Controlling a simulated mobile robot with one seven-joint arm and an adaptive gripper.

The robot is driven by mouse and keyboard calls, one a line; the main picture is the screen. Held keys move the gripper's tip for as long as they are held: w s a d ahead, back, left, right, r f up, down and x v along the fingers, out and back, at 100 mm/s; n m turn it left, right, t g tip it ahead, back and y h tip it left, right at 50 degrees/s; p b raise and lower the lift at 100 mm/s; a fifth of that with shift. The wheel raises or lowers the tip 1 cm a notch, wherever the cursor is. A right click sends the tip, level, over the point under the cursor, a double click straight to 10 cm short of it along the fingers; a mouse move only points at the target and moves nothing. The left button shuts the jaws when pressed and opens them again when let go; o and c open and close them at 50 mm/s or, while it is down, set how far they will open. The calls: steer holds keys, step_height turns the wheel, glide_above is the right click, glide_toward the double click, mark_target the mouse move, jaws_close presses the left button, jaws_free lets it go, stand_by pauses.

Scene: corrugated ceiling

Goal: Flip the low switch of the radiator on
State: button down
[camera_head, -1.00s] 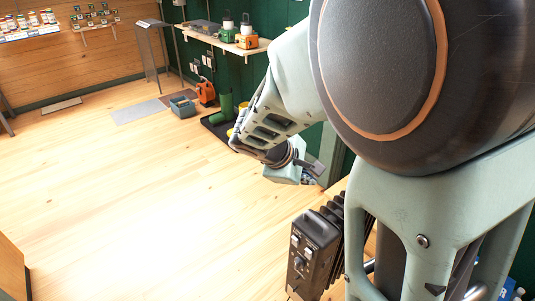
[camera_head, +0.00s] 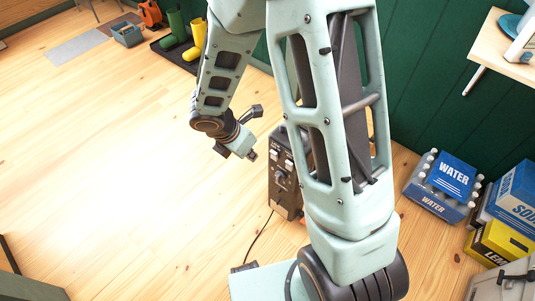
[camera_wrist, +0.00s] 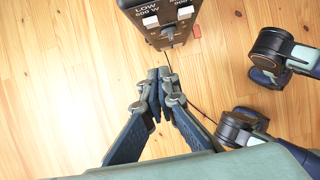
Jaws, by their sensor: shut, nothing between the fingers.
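The dark radiator (camera_head: 283,196) stands on the wood floor in the head view, partly hidden behind my arm. In the head view my gripper (camera_head: 251,156) is just left of the panel.
A black cable (camera_head: 258,234) runs over the floor from the radiator. Water bottle crates (camera_head: 430,202) and boxes (camera_head: 500,240) stand at the right, below a wall shelf (camera_head: 490,55). Green boots (camera_head: 178,28) and yellow boots (camera_head: 195,40) stand at the back.

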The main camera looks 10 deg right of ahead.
mark_target(273, 156)
steer(key=w+d+f+b, duration=0.4)
steer(key=d+f, duration=0.2)
steer(key=f, duration=0.2)
steer(key=shift+w+d+f, duration=0.15)
steer(key=shift+w+f, duration=0.15)
steer(key=shift+r, duration=0.1)
stand_by(0.4)
steer(key=p, duration=0.3)
steer(key=shift+w+d+y, duration=0.25)
steer(key=shift+d+y, duration=0.05)
steer(key=shift+r, duration=0.1)
